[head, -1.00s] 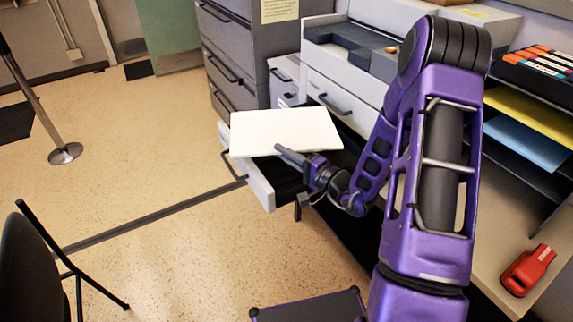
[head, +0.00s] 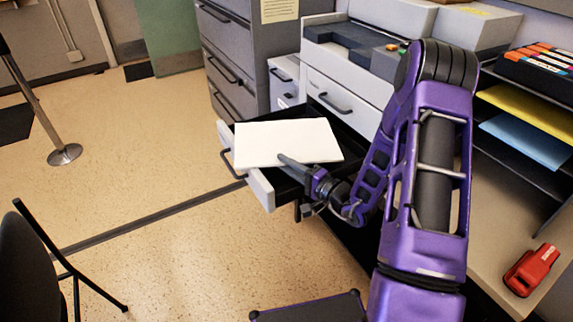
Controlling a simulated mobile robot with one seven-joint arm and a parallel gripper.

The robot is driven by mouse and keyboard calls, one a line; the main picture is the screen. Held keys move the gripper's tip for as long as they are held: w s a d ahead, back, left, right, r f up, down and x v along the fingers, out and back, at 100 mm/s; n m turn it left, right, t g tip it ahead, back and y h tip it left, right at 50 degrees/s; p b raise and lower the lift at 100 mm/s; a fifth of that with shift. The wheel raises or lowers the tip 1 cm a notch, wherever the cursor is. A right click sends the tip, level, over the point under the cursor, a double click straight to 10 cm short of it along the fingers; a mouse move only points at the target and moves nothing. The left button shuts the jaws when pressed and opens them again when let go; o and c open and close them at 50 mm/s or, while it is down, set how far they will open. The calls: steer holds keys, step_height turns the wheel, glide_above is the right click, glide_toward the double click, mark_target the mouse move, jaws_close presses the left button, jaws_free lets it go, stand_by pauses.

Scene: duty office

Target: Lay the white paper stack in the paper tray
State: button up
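The white paper stack (head: 285,140) lies flat and level over the open drawer of the copier. The paper tray (head: 259,187) is this pulled-out drawer, with a white front and a dark inside. My gripper (head: 291,163) is at the stack's near edge, with one grey finger on top of the sheet. It is shut on the stack; the lower finger is hidden beneath it. The stack appears to be within the drawer's outline, low near its rim. I cannot tell whether it touches the drawer's floor.
A grey filing cabinet (head: 232,60) stands behind the drawer. A desk at right holds a red stapler (head: 532,270) and a black shelf with yellow (head: 528,112) and blue paper (head: 530,139). A black chair (head: 30,260) is at left.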

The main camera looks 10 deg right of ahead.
steer(key=shift+o, duration=0.8)
steer(key=shift+r+p, duration=0.55)
steer(key=v, duration=1.2)
steer(key=shift+f+b, duration=0.2)
steer(key=shift+b, duration=0.1)
steer(key=shift+r, duration=0.1)
